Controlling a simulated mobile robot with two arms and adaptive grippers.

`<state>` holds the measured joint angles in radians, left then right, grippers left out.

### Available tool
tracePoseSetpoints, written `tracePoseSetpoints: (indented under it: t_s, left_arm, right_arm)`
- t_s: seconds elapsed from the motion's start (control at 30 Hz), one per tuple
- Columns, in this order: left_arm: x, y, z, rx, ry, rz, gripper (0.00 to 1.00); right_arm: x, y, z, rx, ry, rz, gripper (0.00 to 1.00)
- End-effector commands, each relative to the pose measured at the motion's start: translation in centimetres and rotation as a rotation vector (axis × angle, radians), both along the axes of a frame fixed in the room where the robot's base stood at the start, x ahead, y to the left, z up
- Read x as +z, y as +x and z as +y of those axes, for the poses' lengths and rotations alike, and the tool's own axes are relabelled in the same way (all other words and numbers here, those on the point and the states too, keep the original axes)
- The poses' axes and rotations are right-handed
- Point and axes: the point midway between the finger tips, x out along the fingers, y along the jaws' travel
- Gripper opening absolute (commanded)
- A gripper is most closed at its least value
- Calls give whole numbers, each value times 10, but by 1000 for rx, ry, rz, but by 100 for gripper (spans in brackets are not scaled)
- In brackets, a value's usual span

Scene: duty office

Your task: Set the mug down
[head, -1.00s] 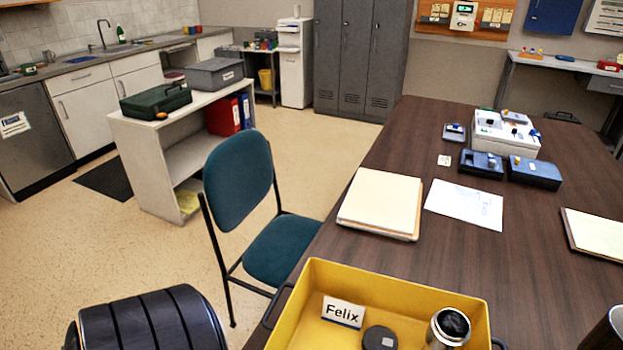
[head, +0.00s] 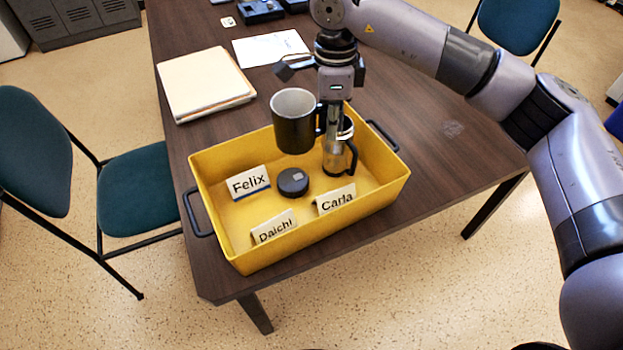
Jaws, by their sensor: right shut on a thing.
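The mug (head: 293,130) is black outside and pale inside. It is upright, held by its handle side in my right gripper (head: 330,112), which comes down from above. The mug overlaps the far wall of the yellow tray (head: 218,165) in the head view and appears to be above the tray floor. My left gripper is not in view.
Inside the tray are a round black lid-like object (head: 293,182) and name cards reading Felix (head: 248,182), Daichi (head: 274,229) and Carla (head: 336,199). The dark table (head: 440,150) is bare right of the tray. Folders (head: 205,82) and a paper sheet (head: 270,48) lie behind it.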

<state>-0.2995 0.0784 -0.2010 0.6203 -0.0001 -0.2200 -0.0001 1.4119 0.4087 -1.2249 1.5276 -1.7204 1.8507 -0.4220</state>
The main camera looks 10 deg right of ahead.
Motion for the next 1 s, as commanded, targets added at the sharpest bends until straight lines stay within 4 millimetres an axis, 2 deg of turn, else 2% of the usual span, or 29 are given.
tracePoseSetpoints:
  t_s: [0.2, 0.4, 0.67, 0.87, 1.0]
  left_arm:
    - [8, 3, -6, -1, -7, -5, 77]
    - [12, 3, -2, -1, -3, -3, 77]
    - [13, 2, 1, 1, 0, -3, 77]
    - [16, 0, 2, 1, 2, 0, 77]
    - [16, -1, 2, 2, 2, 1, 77]
  right_arm:
    - [-59, -1, 1, 0, 1, 4, 0]
    - [-97, 0, 1, -1, 3, 0, 0]
    - [-117, 0, 1, 0, 2, 0, 0]
    - [-146, 0, 1, -1, 2, 0, 0]
    - [-150, 0, 1, -1, 3, -3, 0]
